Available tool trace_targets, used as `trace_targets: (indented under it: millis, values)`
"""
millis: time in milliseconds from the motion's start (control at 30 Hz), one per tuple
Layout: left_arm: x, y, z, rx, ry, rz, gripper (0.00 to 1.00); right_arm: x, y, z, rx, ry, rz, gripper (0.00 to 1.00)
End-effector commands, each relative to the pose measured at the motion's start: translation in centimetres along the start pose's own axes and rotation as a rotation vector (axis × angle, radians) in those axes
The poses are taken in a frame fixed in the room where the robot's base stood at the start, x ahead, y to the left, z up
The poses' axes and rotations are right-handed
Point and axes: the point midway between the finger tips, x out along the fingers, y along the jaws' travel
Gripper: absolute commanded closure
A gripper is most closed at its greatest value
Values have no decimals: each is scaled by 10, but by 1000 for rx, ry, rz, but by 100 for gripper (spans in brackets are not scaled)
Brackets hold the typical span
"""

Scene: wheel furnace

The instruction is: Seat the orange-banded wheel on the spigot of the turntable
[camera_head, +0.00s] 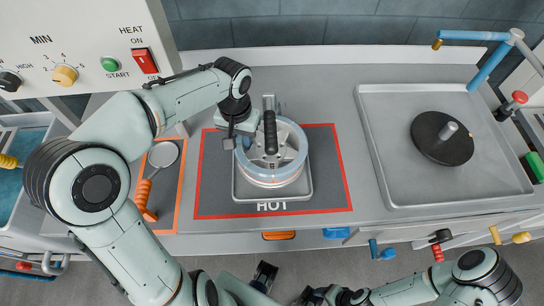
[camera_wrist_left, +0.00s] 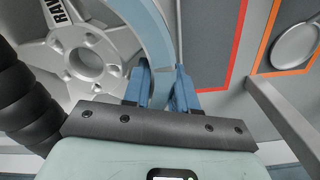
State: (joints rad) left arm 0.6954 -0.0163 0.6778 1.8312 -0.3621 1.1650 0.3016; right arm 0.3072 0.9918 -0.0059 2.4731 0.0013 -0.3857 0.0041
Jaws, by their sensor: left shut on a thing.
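The wheel (camera_head: 291,148) has a pale blue rim, grey spokes and a faint orange-red band low on its side. It is over a metal tray on the dark HOT mat; I cannot tell whether it touches the tray. My left gripper (camera_head: 243,141) is shut on the left side of the rim. In the left wrist view its blue fingers (camera_wrist_left: 163,88) straddle the rim, beside the spoked hub (camera_wrist_left: 92,62). The black turntable (camera_head: 428,138) with its bare grey spigot (camera_head: 449,130) stands at the right. My right gripper, at the bottom edge, is unclear.
A black-handled tool (camera_head: 270,132) overlaps the wheel. The turntable stands in a wide, otherwise empty, rimmed tray (camera_head: 395,187). Bare counter separates this tray from the red-edged HOT mat (camera_head: 326,183). An orange-handled round tool (camera_head: 163,154) lies left. A blue pipe (camera_head: 470,35) is back right.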

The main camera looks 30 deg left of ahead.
Motion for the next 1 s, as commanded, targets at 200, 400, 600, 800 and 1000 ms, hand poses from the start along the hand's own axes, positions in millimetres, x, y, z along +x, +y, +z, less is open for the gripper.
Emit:
trace_targets:
  millis: [200,400,600,800,1000]
  values:
    - [-13,1,-1,1,4,1,100,-10,-4,-2,-1,4,-1,38]
    - [-22,1,-1,1,4,1,100,-17,-7,-3,-3,7,-3,38]
    - [-28,1,-1,0,3,1,100,-22,-10,-5,-4,10,-4,38]
    - [-28,1,0,1,3,1,100,-21,-9,-4,-3,10,-3,38]
    - [-26,-1,-1,-8,3,1,100,-22,-10,-5,-4,10,-4,38]
